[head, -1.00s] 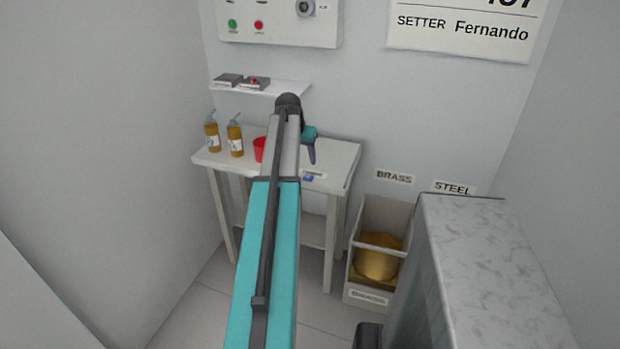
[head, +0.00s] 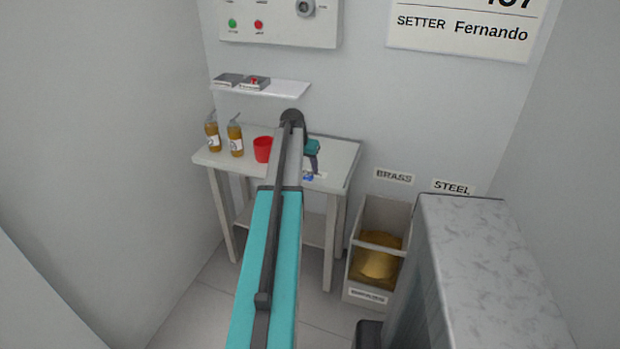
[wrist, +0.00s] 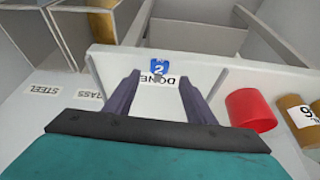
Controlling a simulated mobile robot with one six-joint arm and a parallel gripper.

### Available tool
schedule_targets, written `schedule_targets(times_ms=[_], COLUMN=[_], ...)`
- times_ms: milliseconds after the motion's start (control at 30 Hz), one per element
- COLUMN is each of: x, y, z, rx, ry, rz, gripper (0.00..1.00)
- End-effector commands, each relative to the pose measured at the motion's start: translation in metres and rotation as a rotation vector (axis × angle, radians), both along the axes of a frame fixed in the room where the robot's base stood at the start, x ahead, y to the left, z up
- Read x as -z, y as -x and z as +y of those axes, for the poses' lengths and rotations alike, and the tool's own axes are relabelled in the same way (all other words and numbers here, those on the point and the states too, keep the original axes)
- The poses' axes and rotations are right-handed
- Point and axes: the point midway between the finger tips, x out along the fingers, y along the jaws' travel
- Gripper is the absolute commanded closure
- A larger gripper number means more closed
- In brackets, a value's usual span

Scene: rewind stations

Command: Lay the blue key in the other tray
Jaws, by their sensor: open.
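The blue key (head: 308,177), a small blue tag marked 2, lies on the white table by a label reading DONE (wrist: 165,80). It also shows in the wrist view (wrist: 160,64), partly over that label. My gripper (head: 314,166) is open and empty above the table. In the wrist view its two fingers (wrist: 159,80) stand apart, with the key beyond and between their tips. Two small dark trays sit on the wall shelf, a left one (head: 228,79) and a right one (head: 254,83) with something red on it. Their labels are too small to read.
A red cup (head: 263,149) and two amber bottles (head: 235,138) stand on the table (head: 340,160), left of my gripper. The shelf (head: 290,89) is above the table. A bin of brass (head: 378,263) and a grey marbled cabinet (head: 490,260) are at right.

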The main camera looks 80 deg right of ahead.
Motion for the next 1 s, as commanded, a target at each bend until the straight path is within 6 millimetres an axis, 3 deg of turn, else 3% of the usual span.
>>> schedule_targets(times_ms=[600,1000], x=[0.045,0.048], y=[0.004,0.005], z=[-0.017,-0.018], rx=[0.0,0.0], ry=[-0.001,0.0], rz=[0.001,0.0], gripper=[0.5,0.5])
